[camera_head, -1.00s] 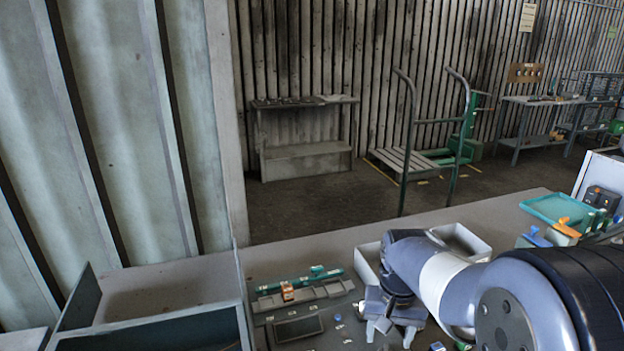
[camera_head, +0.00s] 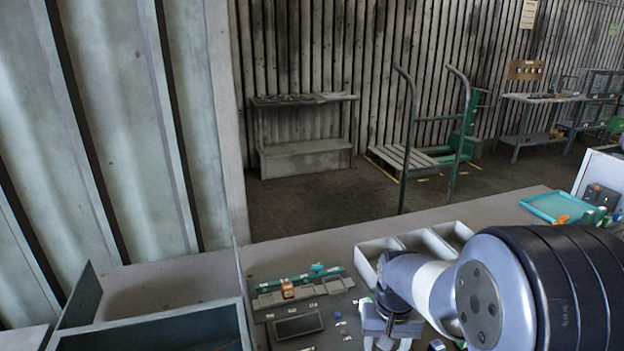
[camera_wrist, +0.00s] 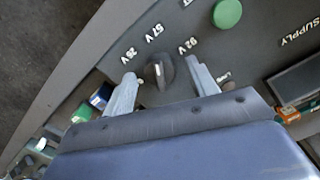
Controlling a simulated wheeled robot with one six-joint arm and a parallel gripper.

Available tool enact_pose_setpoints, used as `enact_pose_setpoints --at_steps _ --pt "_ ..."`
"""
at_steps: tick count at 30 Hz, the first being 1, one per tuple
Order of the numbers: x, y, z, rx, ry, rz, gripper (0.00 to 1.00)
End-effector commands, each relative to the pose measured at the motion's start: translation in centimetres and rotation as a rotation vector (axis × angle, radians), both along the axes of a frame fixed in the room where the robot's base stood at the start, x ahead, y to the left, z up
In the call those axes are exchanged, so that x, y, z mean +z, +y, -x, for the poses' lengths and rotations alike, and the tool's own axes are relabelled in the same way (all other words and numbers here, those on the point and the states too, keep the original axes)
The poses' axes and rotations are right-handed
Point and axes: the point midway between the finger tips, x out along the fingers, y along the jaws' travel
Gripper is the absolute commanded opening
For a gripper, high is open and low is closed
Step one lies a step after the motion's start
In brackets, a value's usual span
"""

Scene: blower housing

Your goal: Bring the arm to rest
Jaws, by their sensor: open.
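My gripper (camera_head: 388,344) hangs at the end of my arm over the panel on the bench, at the lower edge of the head view. In the wrist view my gripper (camera_wrist: 161,72) is open, its two grey fingers spread with nothing held. I cannot tell whether the fingers touch the knob. In the head view my forearm hides the part of the bench to the right of my gripper.
A panel with a dark screen (camera_head: 298,326) and an orange block (camera_head: 288,289) lies left of my gripper. A white divided tray (camera_head: 366,262) stands behind my arm. A teal tray (camera_head: 550,207) is at the far right. A green button (camera_wrist: 227,13) shows in the wrist view.

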Motion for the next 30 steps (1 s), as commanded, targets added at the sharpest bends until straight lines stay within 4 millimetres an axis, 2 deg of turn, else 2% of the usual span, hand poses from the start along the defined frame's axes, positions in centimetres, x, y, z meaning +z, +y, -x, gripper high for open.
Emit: enact_pose_setpoints --at_steps 30 --pt "0.07 0.0 0.03 0.842 0.001 0.0 0.55"
